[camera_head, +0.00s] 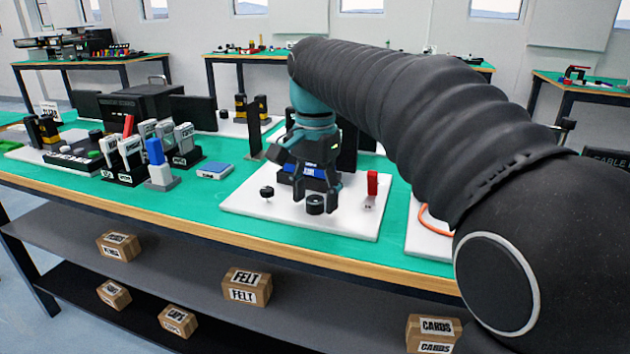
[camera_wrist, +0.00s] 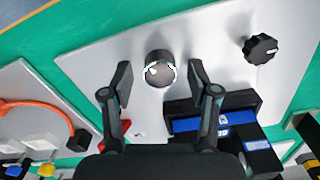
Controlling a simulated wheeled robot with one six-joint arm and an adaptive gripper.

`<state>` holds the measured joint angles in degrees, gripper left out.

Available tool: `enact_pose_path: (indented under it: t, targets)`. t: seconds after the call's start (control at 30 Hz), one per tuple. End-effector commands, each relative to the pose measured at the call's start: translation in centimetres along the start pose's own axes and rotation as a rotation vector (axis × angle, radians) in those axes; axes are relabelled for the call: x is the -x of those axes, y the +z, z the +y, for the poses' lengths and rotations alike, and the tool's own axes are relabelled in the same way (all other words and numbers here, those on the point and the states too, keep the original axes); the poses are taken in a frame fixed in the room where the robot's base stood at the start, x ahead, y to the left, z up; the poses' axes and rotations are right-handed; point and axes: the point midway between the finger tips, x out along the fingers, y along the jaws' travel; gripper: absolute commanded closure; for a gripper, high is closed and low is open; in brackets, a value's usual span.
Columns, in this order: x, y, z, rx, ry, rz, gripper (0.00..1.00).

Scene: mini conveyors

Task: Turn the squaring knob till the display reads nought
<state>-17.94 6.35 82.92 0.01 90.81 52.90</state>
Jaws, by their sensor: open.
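A white board (camera_head: 255,203) on the green bench carries two knobs and a blue-faced display (camera_head: 316,171). A round dark knob (camera_head: 315,204) with a grey top is under my gripper (camera_head: 317,188). In the wrist view this round knob (camera_wrist: 160,70) shows between the two open fingers (camera_wrist: 160,82), with a gap on each side. A black lobed knob (camera_head: 267,191) with a white mark stands to the left, and it also shows in the wrist view (camera_wrist: 262,48). No label tells which is the squaring knob. The display also shows in the wrist view (camera_wrist: 210,122); its reading is too small to tell.
A red upright piece (camera_head: 372,183) stands right of the round knob. Another white board with an orange cable (camera_head: 432,222) lies farther right. Bare board lies between the two knobs.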

Motion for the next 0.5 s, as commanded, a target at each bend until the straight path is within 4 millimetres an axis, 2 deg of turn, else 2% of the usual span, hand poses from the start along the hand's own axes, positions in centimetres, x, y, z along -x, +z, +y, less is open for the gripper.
enact_pose_path:
  t: [0.17, 0.5]
  targets:
    - [2.0, -0.1, -0.1, 0.0, -0.003, 0.002, 0.4]
    - [8.2, -0.1, -0.1, 0.0, -0.001, 0.001, 0.4]
